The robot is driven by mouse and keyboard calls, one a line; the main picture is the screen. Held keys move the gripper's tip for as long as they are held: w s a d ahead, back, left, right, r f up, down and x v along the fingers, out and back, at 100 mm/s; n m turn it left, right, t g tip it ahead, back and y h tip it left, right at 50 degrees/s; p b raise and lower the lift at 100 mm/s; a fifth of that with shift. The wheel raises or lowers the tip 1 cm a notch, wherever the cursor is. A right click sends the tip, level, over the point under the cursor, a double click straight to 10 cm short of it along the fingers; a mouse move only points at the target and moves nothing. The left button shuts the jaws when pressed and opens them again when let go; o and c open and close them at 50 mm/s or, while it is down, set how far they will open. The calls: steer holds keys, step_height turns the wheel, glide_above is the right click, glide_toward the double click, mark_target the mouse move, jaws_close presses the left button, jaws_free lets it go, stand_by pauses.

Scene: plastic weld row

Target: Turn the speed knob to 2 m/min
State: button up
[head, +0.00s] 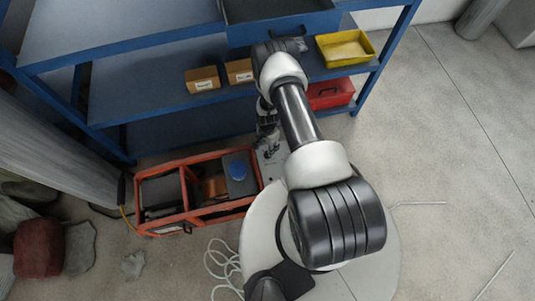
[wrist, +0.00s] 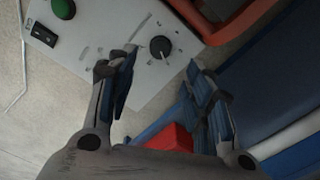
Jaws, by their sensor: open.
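The speed knob (wrist: 160,47) is a small round black knob with a pale pointer line, on a light grey control panel (wrist: 100,75) with printed marks around it. The marks are too small to read. My gripper (wrist: 165,78) is open, its two fingers apart on either side below the knob in the wrist view, with nothing between them. In the head view the panel (head: 274,160) shows beside the orange-framed machine (head: 187,229), and my gripper (head: 268,146) is over it. The knob is hidden or too small to make out there.
A green button (wrist: 63,9) and a black rocker switch (wrist: 43,35) sit on the same panel. A blue shelf (head: 150,100) stands behind, holding cardboard boxes (head: 202,79), a yellow bin (head: 345,48) and a red bin (head: 330,94). Open floor lies to the right.

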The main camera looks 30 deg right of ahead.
step_height(320, 180, down, 9)
steer(key=b, duration=0.3)
steer(key=shift+r, duration=0.2)
steer(key=shift+c, duration=0.6)
steer(key=c, duration=1)
